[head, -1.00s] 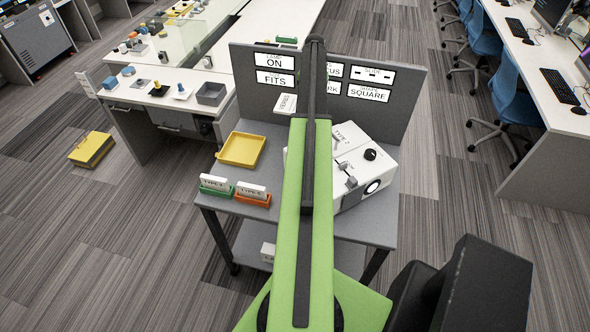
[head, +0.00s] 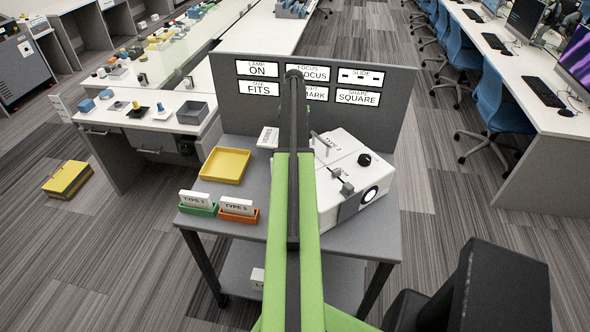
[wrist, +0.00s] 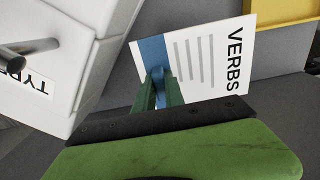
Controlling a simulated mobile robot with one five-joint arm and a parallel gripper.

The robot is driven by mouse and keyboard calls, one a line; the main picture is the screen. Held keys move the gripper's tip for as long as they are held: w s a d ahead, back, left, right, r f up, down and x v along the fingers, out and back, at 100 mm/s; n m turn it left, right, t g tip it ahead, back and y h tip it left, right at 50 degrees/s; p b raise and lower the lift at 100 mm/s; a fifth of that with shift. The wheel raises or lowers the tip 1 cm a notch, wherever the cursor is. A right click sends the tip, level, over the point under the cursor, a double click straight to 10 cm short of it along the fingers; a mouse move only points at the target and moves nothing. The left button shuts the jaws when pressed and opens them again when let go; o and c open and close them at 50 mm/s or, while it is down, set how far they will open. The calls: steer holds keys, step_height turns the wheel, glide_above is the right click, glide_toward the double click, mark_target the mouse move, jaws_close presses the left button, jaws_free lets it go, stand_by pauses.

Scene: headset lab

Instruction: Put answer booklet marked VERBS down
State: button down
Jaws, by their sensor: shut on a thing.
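The white answer booklet marked VERBS (wrist: 203,60) has a blue strip along one edge and grey text lines. My gripper (wrist: 158,82) is shut on it at the blue strip in the wrist view, its green fingers pinching that edge. In the head view the booklet (head: 268,138) shows as a small white card just left of my arm, near the back of the grey table (head: 262,178). My gripper is hidden behind my arm there. I cannot tell whether the booklet touches the table.
A yellow tray (head: 225,165) lies left of the booklet. A white TYPE 2 projector-like machine (head: 350,175) stands to the right. Green (head: 198,208) and orange (head: 238,214) card holders sit at the front left. A grey panel with signs (head: 390,110) closes the back.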

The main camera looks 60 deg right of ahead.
step_height(320, 180, down, 9)
steer(key=b, duration=0.7)
steer(key=shift+r, duration=0.4)
steer(key=shift+f, duration=0.1)
steer(key=c, duration=1.4)
jaws_free()
step_height(320, 180, up, 12)
steer(key=p, duration=1.2)
steer(key=shift+r+p, duration=0.25)
steer(key=shift+p, duration=0.1)
steer(key=shift+f, duration=0.1)
